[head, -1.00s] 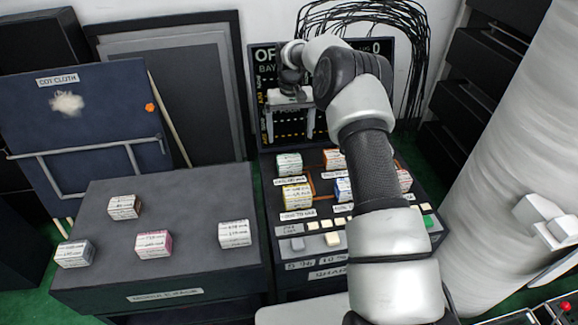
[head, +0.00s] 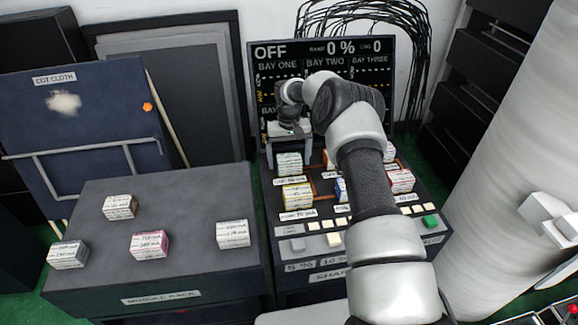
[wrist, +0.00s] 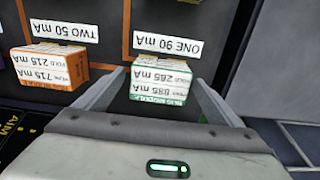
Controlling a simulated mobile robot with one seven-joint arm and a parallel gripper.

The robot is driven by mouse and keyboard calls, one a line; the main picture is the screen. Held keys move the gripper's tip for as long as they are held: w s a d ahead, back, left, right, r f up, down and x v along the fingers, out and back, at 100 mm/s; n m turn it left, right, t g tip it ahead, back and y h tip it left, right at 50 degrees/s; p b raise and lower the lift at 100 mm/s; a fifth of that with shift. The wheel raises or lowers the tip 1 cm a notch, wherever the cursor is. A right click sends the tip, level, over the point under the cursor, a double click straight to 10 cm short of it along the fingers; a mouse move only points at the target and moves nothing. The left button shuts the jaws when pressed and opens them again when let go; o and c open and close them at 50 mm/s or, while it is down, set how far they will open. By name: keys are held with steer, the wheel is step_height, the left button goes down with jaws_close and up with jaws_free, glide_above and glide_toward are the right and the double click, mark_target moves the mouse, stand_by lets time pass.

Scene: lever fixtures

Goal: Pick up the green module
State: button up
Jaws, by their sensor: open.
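The green module (head: 289,164) is a small block with a white label and green edges, sitting in the back-left bay of the console. In the wrist view the green module (wrist: 159,82) lies between the two fingers of my gripper (wrist: 150,88), near their tips, with a visible gap on the left side. My gripper (head: 289,150) is open, pointing down over the module in the head view. I cannot tell whether either finger touches it.
An orange module (wrist: 48,68) sits in the neighbouring bay. A yellow module (head: 297,196) and a red one (head: 401,181) are on the console too. Several modules stand on the module rack (head: 90,270) at left. A display panel (head: 330,60) rises behind the console.

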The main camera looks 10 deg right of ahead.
steer(key=shift+r, duration=0.1)
steer(key=c, duration=1.2)
steer(key=shift+r, duration=0.1)
